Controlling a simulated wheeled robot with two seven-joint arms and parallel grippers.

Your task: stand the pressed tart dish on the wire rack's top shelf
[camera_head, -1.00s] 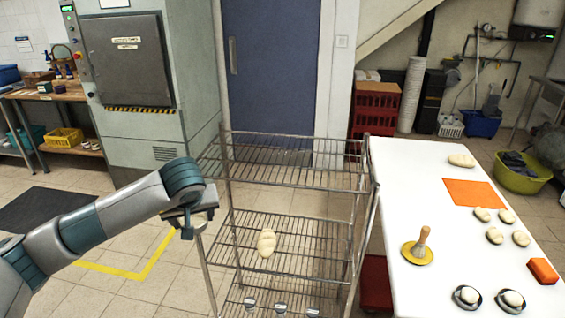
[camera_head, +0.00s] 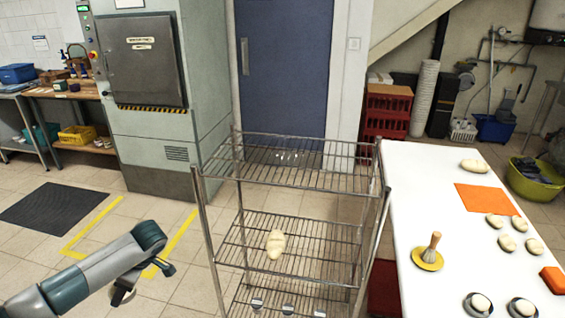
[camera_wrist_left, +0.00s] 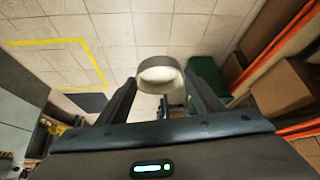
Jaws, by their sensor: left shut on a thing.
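My left gripper (camera_wrist_left: 160,92) is shut on the tart dish (camera_wrist_left: 160,73), a small round grey dish with a pale inside, held between the fingertips. In the head view the dish (camera_head: 122,294) shows partly under my left wrist, above the floor and left of the wire rack. The wire rack (camera_head: 290,172) stands in the middle, its top shelf bare of dishes. The gripper is lower than that shelf and apart from the rack. My right gripper is not in view.
A pale loaf (camera_head: 276,243) lies on the rack's middle shelf. The white table (camera_head: 440,200) at right bears dough pieces, an orange mat (camera_head: 487,198), a wooden-handled presser (camera_head: 430,252) and two dishes with dough balls (camera_head: 478,304). Rack posts border the shelf.

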